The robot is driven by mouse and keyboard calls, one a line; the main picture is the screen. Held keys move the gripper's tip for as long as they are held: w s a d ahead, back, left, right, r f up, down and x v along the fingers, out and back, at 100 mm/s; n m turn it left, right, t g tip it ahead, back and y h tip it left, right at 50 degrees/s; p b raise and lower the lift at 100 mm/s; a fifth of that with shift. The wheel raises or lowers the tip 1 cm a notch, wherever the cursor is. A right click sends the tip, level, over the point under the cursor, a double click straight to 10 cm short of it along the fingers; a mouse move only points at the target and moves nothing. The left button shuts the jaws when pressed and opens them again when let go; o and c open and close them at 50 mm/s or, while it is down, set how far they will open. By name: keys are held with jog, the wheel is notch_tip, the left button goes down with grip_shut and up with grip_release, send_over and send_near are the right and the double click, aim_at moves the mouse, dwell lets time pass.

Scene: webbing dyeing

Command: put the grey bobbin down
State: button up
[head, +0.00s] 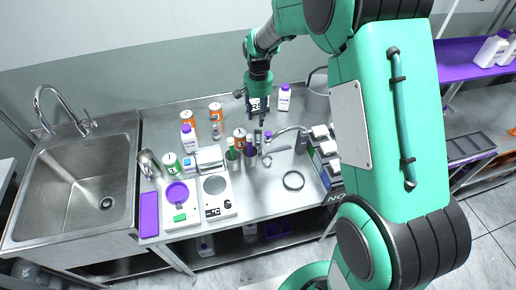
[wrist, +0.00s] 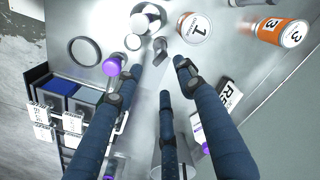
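My gripper (head: 256,112) reaches down over the back middle of the bench. In the wrist view its dark blue fingers (wrist: 160,68) are spread apart, and I see nothing clamped between them. A small grey upright piece (wrist: 160,47), which looks like the grey bobbin, stands just beyond the fingertips; its base is hard to make out. In the head view a grey piece (head: 258,138) shows just below the fingers, among bottles. I cannot tell for certain that it is the bobbin or whether a finger touches it.
A rack of boxes (head: 326,155) is to the right. The sink (head: 75,180) is at the left.

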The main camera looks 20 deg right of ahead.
jog(key=shift+s+n, duration=0.1)
jog(key=shift+n, duration=0.3)
send_over(258, 146)
notch_tip(258, 146, down, 5)
jog(key=shift+r, duration=0.1)
jog(key=shift+f+b, duration=0.75)
jog(key=shift+f, duration=3.6)
jog(key=shift+f+b, duration=0.45)
jog(key=shift+f, duration=2.15)
grip_shut()
